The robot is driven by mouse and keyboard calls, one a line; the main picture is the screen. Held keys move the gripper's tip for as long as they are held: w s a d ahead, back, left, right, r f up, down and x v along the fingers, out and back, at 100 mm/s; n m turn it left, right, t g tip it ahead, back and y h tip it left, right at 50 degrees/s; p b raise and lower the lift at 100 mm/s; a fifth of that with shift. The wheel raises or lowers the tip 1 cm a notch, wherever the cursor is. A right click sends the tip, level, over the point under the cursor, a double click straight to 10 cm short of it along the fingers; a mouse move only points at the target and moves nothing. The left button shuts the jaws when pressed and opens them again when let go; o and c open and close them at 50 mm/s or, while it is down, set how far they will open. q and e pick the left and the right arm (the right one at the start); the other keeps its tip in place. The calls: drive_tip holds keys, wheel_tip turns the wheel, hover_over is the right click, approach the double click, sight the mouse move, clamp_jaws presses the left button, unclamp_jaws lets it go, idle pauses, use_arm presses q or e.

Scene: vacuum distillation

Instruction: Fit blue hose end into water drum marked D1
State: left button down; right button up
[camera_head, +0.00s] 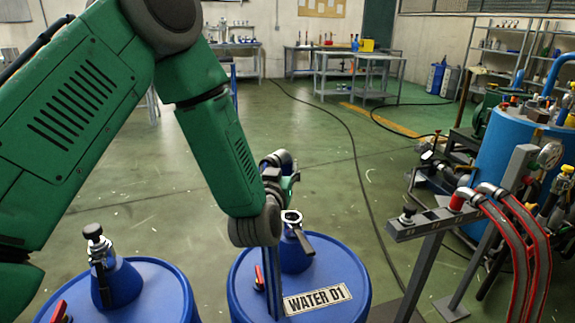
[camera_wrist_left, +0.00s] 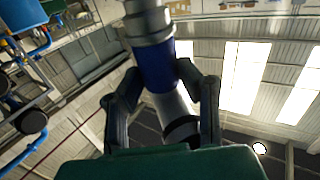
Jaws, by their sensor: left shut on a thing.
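The blue drum labelled WATER D1 (camera_head: 345,270) stands at the bottom centre of the head view. Its top carries a blue neck with a pale open ring (camera_head: 292,217) and a black lever. My left gripper (camera_head: 279,174) is just above and behind this ring, partly hidden by my wrist. In the wrist view my left gripper (camera_wrist_left: 162,88) is shut around the hose end, on its blue band (camera_wrist_left: 157,64) with grey metallic parts on both sides. A blue upright strip, seemingly the hose (camera_head: 272,285), runs down below my wrist in front of the drum. The hose end appears apart from the ring.
A second blue drum (camera_head: 160,290) with a black-capped neck stands at the left. A grey stand (camera_head: 430,225) with red-edged hoses (camera_head: 525,240) and a blue tank (camera_head: 510,150) are at the right. Dark cables cross the green floor. Benches stand far back.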

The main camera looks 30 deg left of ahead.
use_arm(q)
drive_tip(key=d+r, duration=0.2)
drive_tip(key=d, duration=0.3)
wheel_tip(320, 180, down, 7)
drive_tip(key=a+b, duration=0.2)
drive_tip(key=b, duration=0.1)
drive_tip(key=shift+s+a+r, duration=0.15)
drive_tip(key=shift+r, duration=0.05)
use_arm(e)
drive_tip(key=shift+s+d+f, duration=0.1)
drive_tip(key=shift+d+f, duration=0.45)
drive_tip(key=shift+f, duration=0.35)
drive_tip(key=shift+s+d+f, duration=0.1)
drive_tip(key=shift+d+f, duration=0.4)
drive_tip(key=shift+f, duration=0.4)
idle(0.5)
